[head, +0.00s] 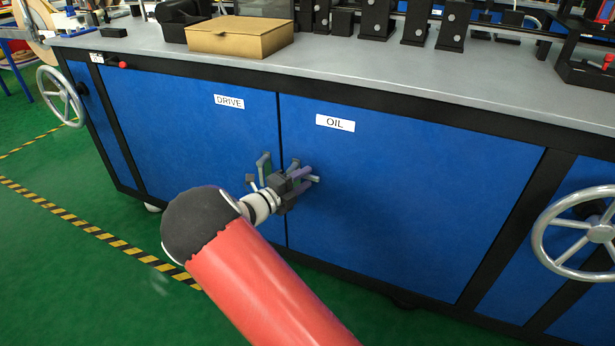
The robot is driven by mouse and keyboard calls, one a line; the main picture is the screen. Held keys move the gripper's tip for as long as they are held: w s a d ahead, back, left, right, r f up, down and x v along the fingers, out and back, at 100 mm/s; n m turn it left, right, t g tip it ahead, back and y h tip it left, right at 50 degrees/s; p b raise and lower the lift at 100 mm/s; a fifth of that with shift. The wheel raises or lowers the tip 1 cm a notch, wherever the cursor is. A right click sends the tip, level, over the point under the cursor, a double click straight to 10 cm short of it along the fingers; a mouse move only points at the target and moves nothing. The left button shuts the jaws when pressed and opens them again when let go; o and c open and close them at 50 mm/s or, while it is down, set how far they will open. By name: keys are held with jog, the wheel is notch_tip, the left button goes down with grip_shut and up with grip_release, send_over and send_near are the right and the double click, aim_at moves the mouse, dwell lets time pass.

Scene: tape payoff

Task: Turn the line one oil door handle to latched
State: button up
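The blue oil door (420,190) has a white OIL label and fills the right part of the cabinet front. Its handle (314,178) seems to be the light grey bar beside my fingertips, at the door's left edge; most of it is hidden by my gripper. My gripper (303,181), with purplish fingers, is at this handle, in front of the seam between the doors. I cannot tell whether the fingers touch the handle or are closed on it, nor the handle's exact angle.
The blue drive door (180,130) is left of the seam, with its own grey handle (263,165) close beside my gripper. Handwheels stick out at the left (60,96) and right (584,232). A cardboard box (238,38) sits on the grey top.

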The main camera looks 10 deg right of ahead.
jog(key=shift+x, duration=1.1)
jog(key=shift+c, duration=0.3)
grip_shut()
